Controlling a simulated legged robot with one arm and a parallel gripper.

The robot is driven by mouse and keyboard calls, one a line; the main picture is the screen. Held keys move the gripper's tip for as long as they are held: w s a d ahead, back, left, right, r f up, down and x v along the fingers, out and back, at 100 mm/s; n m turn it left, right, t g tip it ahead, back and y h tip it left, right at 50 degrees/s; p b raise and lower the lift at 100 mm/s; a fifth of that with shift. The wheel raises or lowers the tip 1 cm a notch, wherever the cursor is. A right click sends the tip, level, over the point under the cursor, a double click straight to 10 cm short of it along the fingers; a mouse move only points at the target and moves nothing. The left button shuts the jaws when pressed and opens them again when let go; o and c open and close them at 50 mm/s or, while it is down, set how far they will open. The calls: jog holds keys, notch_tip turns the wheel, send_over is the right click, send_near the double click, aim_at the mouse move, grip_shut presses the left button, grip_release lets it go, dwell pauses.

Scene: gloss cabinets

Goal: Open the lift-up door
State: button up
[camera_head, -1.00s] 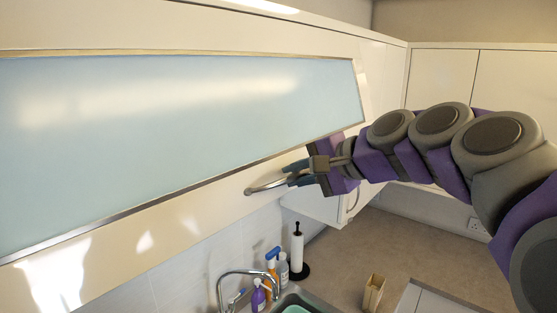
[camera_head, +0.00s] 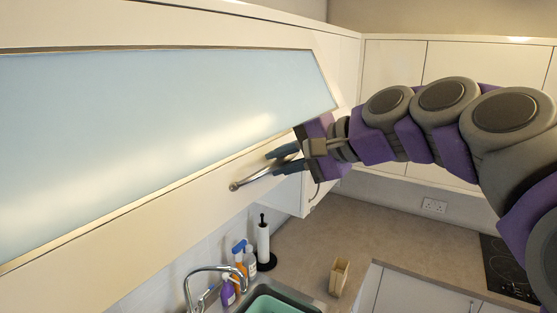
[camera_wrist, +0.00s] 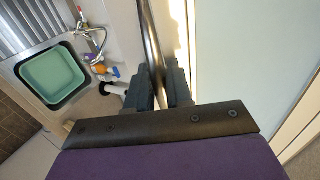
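The lift-up door (camera_head: 130,235) is a cream panel with a large pale-blue glass pane, filling the left of the head view. Its pane also shows at the right of the wrist view (camera_wrist: 235,50). A metal bar handle (camera_head: 248,180) sits near its lower edge, towards the right end. My gripper (camera_head: 283,162) is at this handle, with one dark finger on each side of it. In the wrist view the handle (camera_wrist: 152,40) runs between the fingers, which look closed against it. I cannot tell how far the door stands from the cabinet.
Below are a sink with a teal basin (camera_head: 275,304), a tap (camera_head: 205,270), several bottles (camera_head: 239,262) and a paper-towel holder (camera_head: 263,240). A small wooden block (camera_head: 339,277) stands on the counter (camera_head: 385,235). A hob (camera_head: 508,268) is at the right. Cream wall cabinets (camera_head: 480,120) line the back.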

jog(key=shift+o, duration=1)
jog(key=shift+s+d+r, duration=0.1)
jog(key=shift+s+d, duration=0.05)
jog(key=shift+d, duration=0.15)
jog(key=shift+d, duration=0.1)
jog(key=b+v, duration=0.1)
jog(key=v, duration=1.6)
jog(key=shift+b, duration=0.3)
